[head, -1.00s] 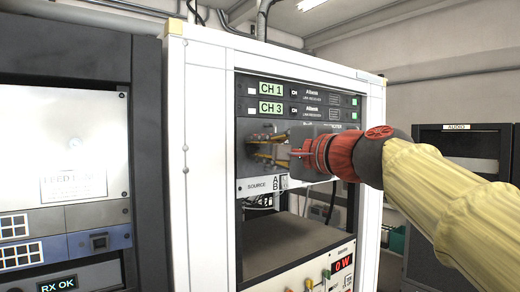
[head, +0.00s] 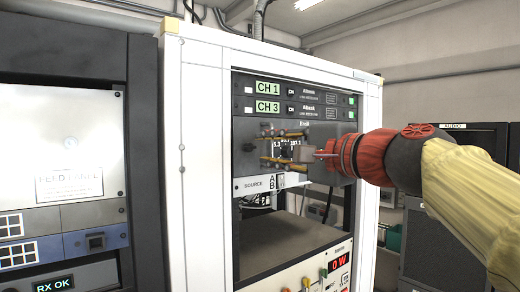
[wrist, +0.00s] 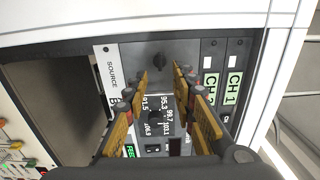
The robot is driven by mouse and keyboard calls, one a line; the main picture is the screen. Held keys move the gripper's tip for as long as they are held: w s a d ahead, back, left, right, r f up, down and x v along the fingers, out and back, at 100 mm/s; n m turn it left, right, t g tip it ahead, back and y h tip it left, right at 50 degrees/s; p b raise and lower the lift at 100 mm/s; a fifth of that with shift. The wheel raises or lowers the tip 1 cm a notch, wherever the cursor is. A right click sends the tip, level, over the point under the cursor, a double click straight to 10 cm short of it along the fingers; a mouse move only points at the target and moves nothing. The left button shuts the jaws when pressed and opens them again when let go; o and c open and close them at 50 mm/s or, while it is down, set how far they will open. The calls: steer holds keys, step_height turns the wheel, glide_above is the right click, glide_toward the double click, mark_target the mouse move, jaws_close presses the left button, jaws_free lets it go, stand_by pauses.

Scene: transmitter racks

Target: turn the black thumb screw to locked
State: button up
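The black thumb screw (head: 248,147) sits at the left end of a grey panel (head: 345,130) below the CH 3 unit. In the wrist view the thumb screw (wrist: 160,61) appears as a dark knob just beyond the fingertips, roughly centred between them. Its lock marking is too small to read. My gripper (head: 266,146) is open, with yellow-padded fingers spread above and below the screw's height and apart from it, to its right. In the wrist view the gripper (wrist: 161,73) holds nothing between its fingers.
A numbered frequency dial (wrist: 155,117) lies on the panel between the fingers in the wrist view. The SOURCE strip (head: 258,184) is just below the panel, with an open bay under it. The white rack frame (head: 200,150) stands close to the left.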

steer(key=v, duration=0.7)
steer(key=w+d+f+n+g+h, duration=0.1)
steer(key=d+f+n+g+h, duration=0.2)
steer(key=f, duration=1.3)
steer(key=s+d+f+n+g+h+b, duration=0.2)
steer(key=s+f+b, duration=0.3)
steer(key=f, duration=1.2)
steer(key=s+d+f+n+g+h+b, duration=0.2)
steer(key=s+f+b, duration=0.4)
steer(key=f, duration=1.1)
steer(key=s+d+f+n+g+h+b, duration=0.2)
steer(key=s+f+b, duration=0.4)
steer(key=f, duration=1.2)
steer(key=s+n+h, duration=0.1)
steer(key=s+n, duration=0.1)
steer(key=s, duration=0.1)
steer(key=shift+d, duration=0.15)
